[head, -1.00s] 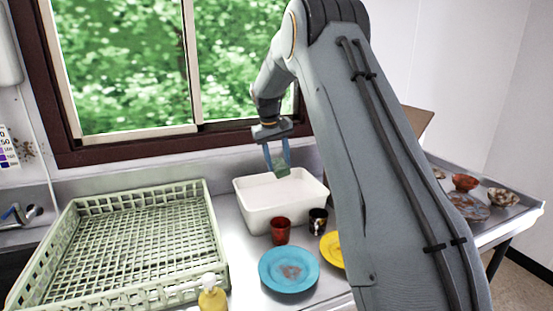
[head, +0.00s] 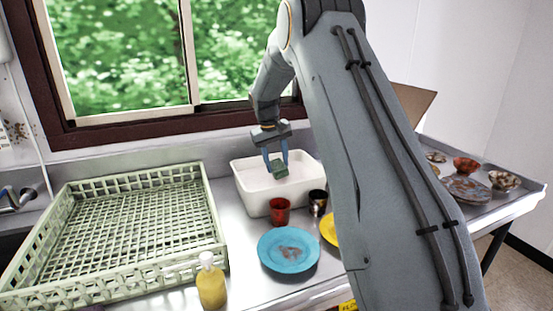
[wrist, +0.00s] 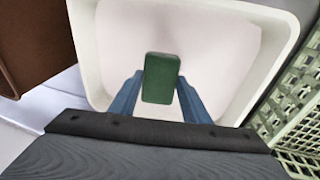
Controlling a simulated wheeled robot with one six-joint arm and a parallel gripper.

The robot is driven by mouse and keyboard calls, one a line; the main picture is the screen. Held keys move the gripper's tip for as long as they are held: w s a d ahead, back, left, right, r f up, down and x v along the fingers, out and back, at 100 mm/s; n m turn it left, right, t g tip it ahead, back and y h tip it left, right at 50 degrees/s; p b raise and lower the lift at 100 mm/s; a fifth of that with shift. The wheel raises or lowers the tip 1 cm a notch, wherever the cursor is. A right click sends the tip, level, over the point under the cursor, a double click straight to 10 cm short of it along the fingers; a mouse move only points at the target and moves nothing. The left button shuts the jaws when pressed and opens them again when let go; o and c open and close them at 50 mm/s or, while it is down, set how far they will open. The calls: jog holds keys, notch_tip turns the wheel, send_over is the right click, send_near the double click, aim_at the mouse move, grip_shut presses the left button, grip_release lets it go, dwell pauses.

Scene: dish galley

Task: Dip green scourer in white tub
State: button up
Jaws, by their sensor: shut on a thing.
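The green scourer (head: 279,169) is a small block held between the blue fingers of my gripper (head: 277,161). My gripper is shut on it and points down over the white tub (head: 257,204). In the wrist view the scourer (wrist: 161,78) sits between the fingertips (wrist: 160,90), with the tub's pale inside behind it and the tub's rim (wrist: 84,50) around it. In the head view the scourer is at about the height of the tub's rim. I cannot tell whether it touches anything inside.
A red cup (head: 279,211) and a dark cup (head: 317,203) stand before the tub. A blue plate (head: 288,265) and a partly hidden yellow plate (head: 328,229) lie nearer. A pale green rack (head: 215,240) and a yellow soap bottle (head: 211,287) are left. Dirty dishes (head: 466,188) sit far right.

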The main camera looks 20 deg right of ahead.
aim_at(276, 167)
jog(key=shift+s+a+b+x, duration=0.15)
jog(key=shift+b+x, duration=0.1)
jog(key=shift+x, duration=0.45)
jog(key=shift+a+b+x, duration=0.15)
jog(key=shift+b+x, duration=0.1)
jog(key=shift+x, duration=0.4)
jog(key=shift+s+a+b+x, duration=0.1)
jog(key=shift+b+x, duration=0.15)
jog(key=shift+x, duration=0.45)
jog(key=shift+f, duration=0.15)
jog(key=shift+w+d+r+p+v, duration=0.15)
jog(key=shift+d+p+v, duration=0.25)
jog(key=shift+p+v, duration=0.95)
jog(key=shift+w+d+r+p+v, duration=0.1)
jog(key=shift+w+d+p+v, duration=0.25)
jog(key=shift+v, duration=1.9)
jog(key=shift+w+d+r+p+v, duration=0.15)
jog(key=shift+d+p+v, duration=0.45)
jog(key=shift+v, duration=1.25)
